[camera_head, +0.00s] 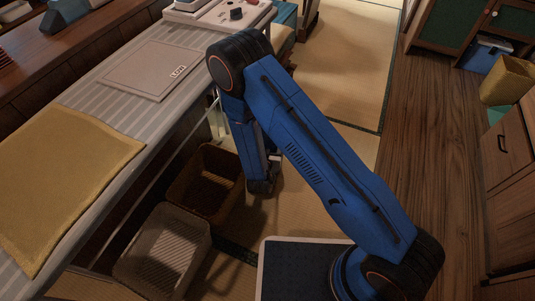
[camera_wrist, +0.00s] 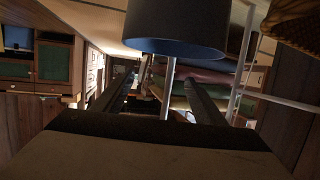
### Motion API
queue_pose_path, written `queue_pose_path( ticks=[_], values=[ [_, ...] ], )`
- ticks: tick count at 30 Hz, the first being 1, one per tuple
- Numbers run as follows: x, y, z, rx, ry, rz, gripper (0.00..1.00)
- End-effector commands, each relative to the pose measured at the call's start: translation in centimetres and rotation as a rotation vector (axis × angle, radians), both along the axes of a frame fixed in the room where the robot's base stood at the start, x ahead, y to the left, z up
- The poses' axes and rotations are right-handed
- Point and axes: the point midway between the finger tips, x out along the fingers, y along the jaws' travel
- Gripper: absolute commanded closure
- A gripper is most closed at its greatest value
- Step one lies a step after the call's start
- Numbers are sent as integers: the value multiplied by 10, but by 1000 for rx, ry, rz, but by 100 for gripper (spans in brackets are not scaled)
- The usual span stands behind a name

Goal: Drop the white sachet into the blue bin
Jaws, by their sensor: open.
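I cannot make out the white sachet in either view. My gripper (camera_head: 262,186) hangs low from the blue arm, just right of a brown basket, in the head view. In the wrist view my gripper (camera_wrist: 158,88) shows its two dark fingers well apart, with no object clearly held between them.
A brown basket (camera_head: 183,180) and a pale slatted basket (camera_head: 128,264) stand beside the striped-topped table (camera_head: 112,118). A yellow cloth (camera_head: 65,180) and flat board (camera_head: 145,70) lie on it. A yellow bin (camera_head: 508,82) is at the right. The wooden floor (camera_head: 445,150) is clear.

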Motion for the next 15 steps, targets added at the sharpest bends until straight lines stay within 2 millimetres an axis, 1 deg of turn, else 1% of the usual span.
queue_pose_path(
  ticks=[1, 6, 12, 15],
  values=[
    [-10, 2, 3, -1, 0, 3, 35],
    [-40, 5, 13, 0, 0, 3, 35],
    [-73, 7, 22, -1, 1, 3, 35],
    [-86, 8, 27, 1, 0, 2, 35]
  ],
)
